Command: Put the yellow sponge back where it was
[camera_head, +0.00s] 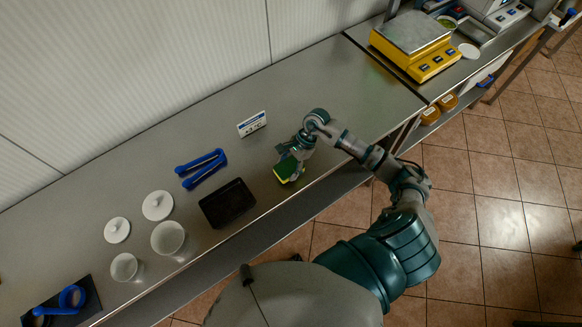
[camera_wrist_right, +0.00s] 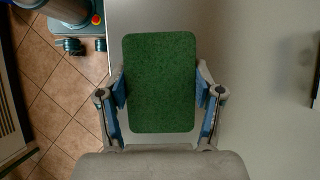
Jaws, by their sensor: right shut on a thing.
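The yellow sponge (camera_head: 288,169) is in my right gripper (camera_head: 291,160), over the front part of the steel counter, right of a black tray. In the head view it shows a yellow body and a green side. In the right wrist view its green face (camera_wrist_right: 160,82) is toward the camera, and the two fingers of my right gripper (camera_wrist_right: 160,92) press on its left and right sides. I cannot tell whether the sponge touches the counter. My left gripper is not in view.
The black tray (camera_head: 228,204) lies close left of the sponge. Blue tongs (camera_head: 202,169) and a small price sign (camera_head: 252,124) are behind. A yellow scale (camera_head: 414,46) stands at the far right. The counter (camera_head: 330,90) behind the gripper is clear.

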